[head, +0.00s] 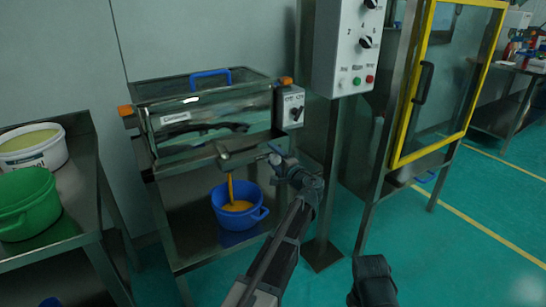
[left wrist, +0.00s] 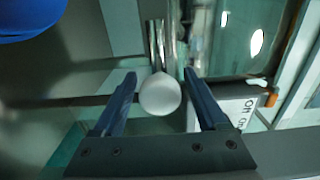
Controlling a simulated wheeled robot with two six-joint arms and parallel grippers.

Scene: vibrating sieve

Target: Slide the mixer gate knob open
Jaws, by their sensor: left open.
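The mixer (head: 205,121) is a steel box with a clear-looking front and a blue lid handle. Its outlet pipe (head: 237,157) lets an orange stream fall into a blue bucket (head: 228,218). The white round gate knob (left wrist: 160,95) shows in the left wrist view at the end of a metal rod. My left gripper (head: 274,156) is at the right end of the outlet pipe. In the left wrist view, its two fingers (left wrist: 160,76) are apart, one on each side of the knob, with small visible gaps.
A switch box (head: 291,107) is on the mixer's right end. A grey control box (head: 343,48) stands above right, near a yellow-framed door (head: 399,120). A green pot (head: 26,204) and white tub (head: 33,150) sit on the left table. The floor at right is clear.

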